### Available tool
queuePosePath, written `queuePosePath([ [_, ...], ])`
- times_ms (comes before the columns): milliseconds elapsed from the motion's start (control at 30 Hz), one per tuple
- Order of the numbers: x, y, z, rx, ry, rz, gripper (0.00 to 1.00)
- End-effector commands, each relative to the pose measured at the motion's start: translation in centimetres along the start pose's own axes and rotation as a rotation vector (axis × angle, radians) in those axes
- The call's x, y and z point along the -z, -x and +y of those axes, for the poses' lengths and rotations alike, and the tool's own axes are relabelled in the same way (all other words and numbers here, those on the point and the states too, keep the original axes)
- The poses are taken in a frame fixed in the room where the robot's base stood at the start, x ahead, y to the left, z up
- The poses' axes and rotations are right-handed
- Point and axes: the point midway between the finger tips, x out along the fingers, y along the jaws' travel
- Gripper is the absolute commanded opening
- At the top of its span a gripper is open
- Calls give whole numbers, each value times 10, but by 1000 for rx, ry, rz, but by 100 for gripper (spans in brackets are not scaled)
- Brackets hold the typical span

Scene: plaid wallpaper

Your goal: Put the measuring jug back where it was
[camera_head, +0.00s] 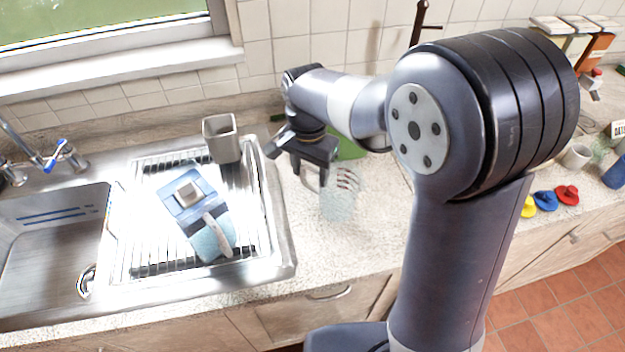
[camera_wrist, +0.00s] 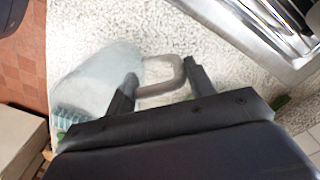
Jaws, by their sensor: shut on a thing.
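The measuring jug (camera_head: 339,203) is clear and pale, with dark markings on its side. It is over the counter, just right of the sink's draining area. It also shows in the wrist view (camera_wrist: 98,78), left of the fingers, with its grey handle (camera_wrist: 160,88) between them. My gripper (camera_head: 311,172) points down and is shut on the jug's handle; the fingers also show in the wrist view (camera_wrist: 163,82). I cannot tell whether the jug's base touches the counter. Part of the jug is hidden behind the gripper in the wrist view.
A green board (camera_head: 350,150) lies behind the jug. Colored small items (camera_head: 545,200) and a mug (camera_head: 577,156) stand right. Counter in front of the jug is clear.

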Motion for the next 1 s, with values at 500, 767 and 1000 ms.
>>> queuePosePath([
  [500,0,-35,0,-1,0,0,18],
  [767,0,-38,0,-1,0,-1,61],
  [1000,0,-38,0,-1,0,-1,73],
])
